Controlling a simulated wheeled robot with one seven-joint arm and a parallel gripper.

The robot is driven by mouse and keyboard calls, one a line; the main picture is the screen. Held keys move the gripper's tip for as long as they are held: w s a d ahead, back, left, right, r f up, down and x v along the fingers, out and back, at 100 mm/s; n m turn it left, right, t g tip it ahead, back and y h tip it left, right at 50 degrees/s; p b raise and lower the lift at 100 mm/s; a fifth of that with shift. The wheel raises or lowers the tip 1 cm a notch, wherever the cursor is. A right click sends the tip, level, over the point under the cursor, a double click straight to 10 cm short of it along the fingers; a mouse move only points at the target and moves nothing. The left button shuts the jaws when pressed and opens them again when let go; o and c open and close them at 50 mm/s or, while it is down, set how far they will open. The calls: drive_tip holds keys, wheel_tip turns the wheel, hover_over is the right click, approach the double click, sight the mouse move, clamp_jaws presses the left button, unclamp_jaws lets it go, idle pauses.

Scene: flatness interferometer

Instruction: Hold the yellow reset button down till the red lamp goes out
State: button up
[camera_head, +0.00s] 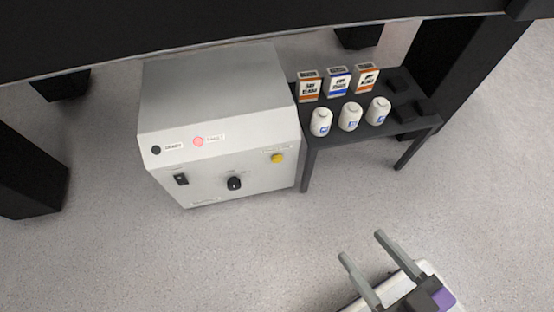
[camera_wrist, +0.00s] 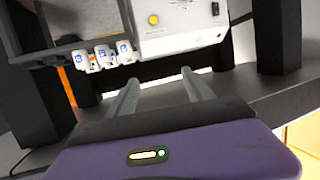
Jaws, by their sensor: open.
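The yellow reset button (camera_head: 277,158) is on the right of the sloped front of a light grey box. It also shows in the wrist view (camera_wrist: 153,19), beyond my fingers and a little left of centre. The red lamp (camera_head: 198,142) is lit, on the upper front edge of the box. My gripper (camera_head: 362,246) is open and empty, in front of the box to the lower right, well apart from the button. In the wrist view its two fingers (camera_wrist: 158,90) point toward the box.
The grey box (camera_head: 215,90) also carries a dark lamp (camera_head: 155,150), a black knob (camera_head: 234,183) and a black switch (camera_head: 181,179). A low dark table (camera_head: 330,135) beside it holds white bottles (camera_head: 349,117) and small boxes (camera_head: 337,80). Floor before the box is clear.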

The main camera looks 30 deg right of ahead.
clamp_jaws()
idle(1.6)
